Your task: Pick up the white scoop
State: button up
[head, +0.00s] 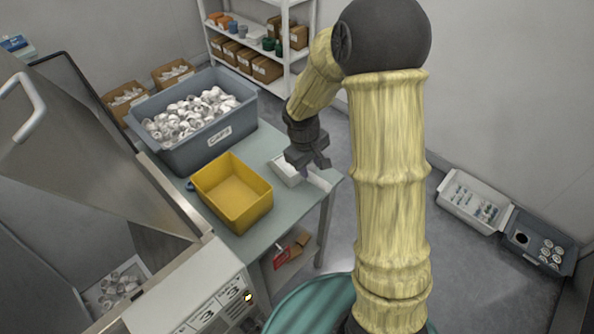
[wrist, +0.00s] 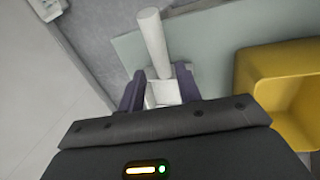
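The white scoop (head: 288,171) lies at the right end of the grey-green table, beyond the yellow bin. In the wrist view its round white handle (wrist: 152,40) points away from my gripper, and a pale squarish part (wrist: 162,93) shows between the fingers. My gripper (head: 307,166) is low over the scoop, and its dark fingers stand apart, one on each side of the white part in the wrist view (wrist: 160,90). The fingers look open; whether they touch the scoop is hard to see. Part of the scoop is hidden by my gripper.
The yellow bin (head: 262,210) stands empty beside the scoop. A grey crate (head: 205,153) full of white caps is behind it on the table (head: 262,240). Shelves (head: 292,75) stand at the back wall. Two low trays (head: 470,219) sit on the floor at right.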

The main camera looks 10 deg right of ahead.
aim_at(313, 176)
jog(key=shift+w+d+f, duration=0.1)
jog(key=shift+d+f, duration=0.1)
jog(key=shift+f, duration=0.75)
jog(key=shift+w+d+f, duration=0.1)
jog(key=shift+d+f, duration=0.05)
jog(key=shift+f, duration=0.75)
jog(key=f, duration=0.3)
jog(key=f+b, duration=0.1)
jog(key=f, duration=0.1)
jog(key=shift+w+d+f, duration=0.1)
jog(key=shift+w+d, duration=0.2)
grip_shut()
